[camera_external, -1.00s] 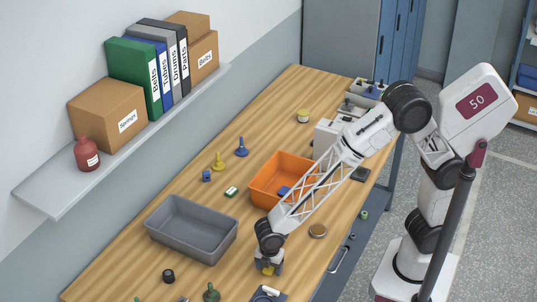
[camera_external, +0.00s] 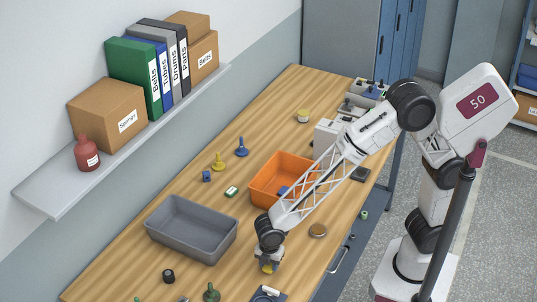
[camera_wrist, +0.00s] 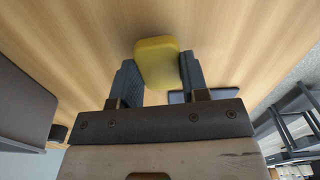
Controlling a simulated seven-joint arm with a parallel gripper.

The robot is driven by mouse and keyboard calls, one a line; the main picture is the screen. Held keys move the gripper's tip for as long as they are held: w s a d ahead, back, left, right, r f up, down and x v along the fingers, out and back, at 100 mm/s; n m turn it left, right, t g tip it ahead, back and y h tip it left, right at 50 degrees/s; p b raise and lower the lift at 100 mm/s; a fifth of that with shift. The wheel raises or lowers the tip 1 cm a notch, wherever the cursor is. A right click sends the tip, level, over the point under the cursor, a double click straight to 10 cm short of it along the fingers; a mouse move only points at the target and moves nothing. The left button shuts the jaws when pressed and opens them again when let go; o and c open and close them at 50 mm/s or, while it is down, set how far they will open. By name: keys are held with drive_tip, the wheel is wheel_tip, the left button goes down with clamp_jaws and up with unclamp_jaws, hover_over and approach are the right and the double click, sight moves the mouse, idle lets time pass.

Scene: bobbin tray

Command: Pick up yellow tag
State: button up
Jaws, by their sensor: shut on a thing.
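The yellow tag (camera_wrist: 157,62) is a rounded yellow piece between the two fingers of my gripper (camera_wrist: 160,80) in the wrist view. My gripper is shut on it, with one dark finger against each side. In the external view the tag (camera_external: 267,268) shows as a small yellow patch just below my gripper (camera_external: 268,264), near the front right part of the bench. I cannot tell from these frames whether the tag touches the bench top.
A grey bin (camera_external: 190,228) stands to the left of my gripper, and an orange bin (camera_external: 268,180) stands behind it. A dark block with a white piece (camera_external: 266,293) lies close in front. A round brown lid (camera_external: 318,231) lies to the right. Bare wood (camera_external: 130,268) lies front left.

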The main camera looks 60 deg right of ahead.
drive_tip(key=shift+r, duration=0.7)
drive_tip(key=shift+s+d+r, duration=0.15)
drive_tip(key=shift+s+r, duration=0.05)
drive_tip(key=shift+r, duration=0.05)
drive_tip(key=s+d, duration=0.3)
drive_tip(key=s, duration=0.1)
drive_tip(key=s+d+r, duration=0.1)
drive_tip(key=s+d, duration=0.2)
drive_tip(key=s, duration=0.1)
drive_tip(key=s+d, duration=0.4)
drive_tip(key=shift+r, duration=0.2)
drive_tip(key=shift+w+r, duration=0.1)
